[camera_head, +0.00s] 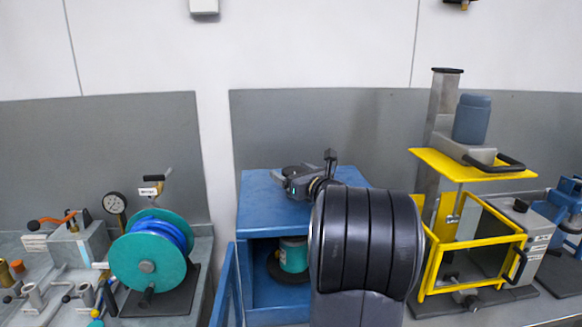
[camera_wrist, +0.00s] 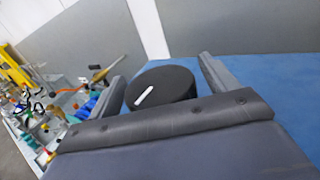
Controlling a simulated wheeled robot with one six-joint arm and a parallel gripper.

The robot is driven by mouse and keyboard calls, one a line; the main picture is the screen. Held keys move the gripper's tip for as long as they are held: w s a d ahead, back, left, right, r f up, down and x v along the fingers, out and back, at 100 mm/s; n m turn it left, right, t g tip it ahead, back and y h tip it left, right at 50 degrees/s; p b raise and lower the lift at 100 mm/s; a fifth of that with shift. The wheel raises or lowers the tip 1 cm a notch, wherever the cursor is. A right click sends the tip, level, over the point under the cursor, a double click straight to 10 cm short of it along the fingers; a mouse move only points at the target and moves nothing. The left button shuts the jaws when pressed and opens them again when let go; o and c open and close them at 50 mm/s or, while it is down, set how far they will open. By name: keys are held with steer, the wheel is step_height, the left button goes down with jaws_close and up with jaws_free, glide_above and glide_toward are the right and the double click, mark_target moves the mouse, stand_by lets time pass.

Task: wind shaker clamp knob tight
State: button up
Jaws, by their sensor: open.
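The shaker is a blue cabinet (camera_head: 258,215) with an open front. A teal can (camera_head: 293,254) stands inside it on a dark round base. The clamp knob (camera_wrist: 165,84) is a black round disc with a white pointer mark, above the blue top (camera_wrist: 235,58) in the wrist view. My gripper (camera_wrist: 163,70) is open, with one finger on each side of the knob. Small gaps seem to show beside it, and I cannot tell whether either finger touches. In the head view my gripper (camera_head: 297,182) is over the cabinet top and largely hides the knob.
A teal reel (camera_head: 148,262) with blue hose stands on the left bench. A yellow-framed machine (camera_head: 472,262) stands close on the right, with a blue-grey jar (camera_head: 472,119) on its upper platform. A blue door panel (camera_head: 223,287) stands open at the cabinet's left. A grey panel rises behind.

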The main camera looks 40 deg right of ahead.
steer(key=shift+w, duration=0.4)
steer(key=c, duration=1)
steer(key=shift+o, duration=0.2)
steer(key=shift+f+m+h+b, duration=0.25)
steer(key=shift+h+b, duration=0.25)
steer(key=shift+b, duration=0.6)
